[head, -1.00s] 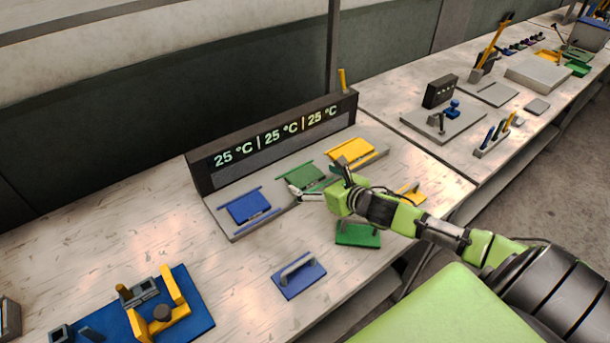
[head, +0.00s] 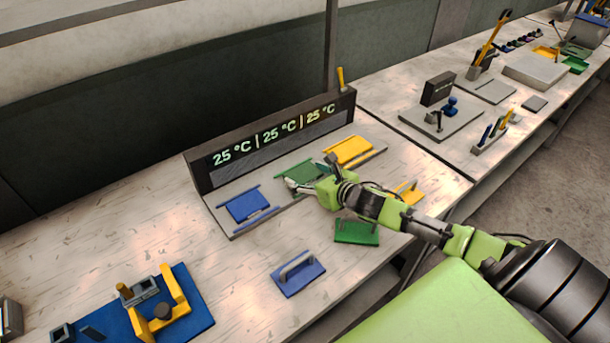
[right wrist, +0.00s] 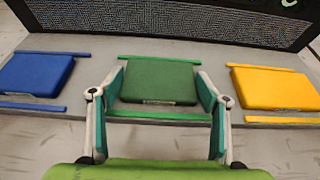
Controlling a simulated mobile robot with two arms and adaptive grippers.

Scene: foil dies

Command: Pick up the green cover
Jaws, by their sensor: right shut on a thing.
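The green cover (head: 299,169), a flat slab, sits in the middle place of the grey heater plate under the temperature display. In the right wrist view the green cover (right wrist: 158,82) lies between the two fingers. My right gripper (head: 296,185) is shut on its left and right sides. The gripper hides part of the cover's near side in the head view. The cover looks level, and I see no clear gap under it. My left gripper is not in view.
A blue slab (head: 248,206) and a yellow slab (head: 348,150) flank the green one. Handled plates in green (head: 357,232), blue (head: 299,274) and yellow (head: 405,191) lie nearer on the table. The dark display (head: 272,140) stands close behind.

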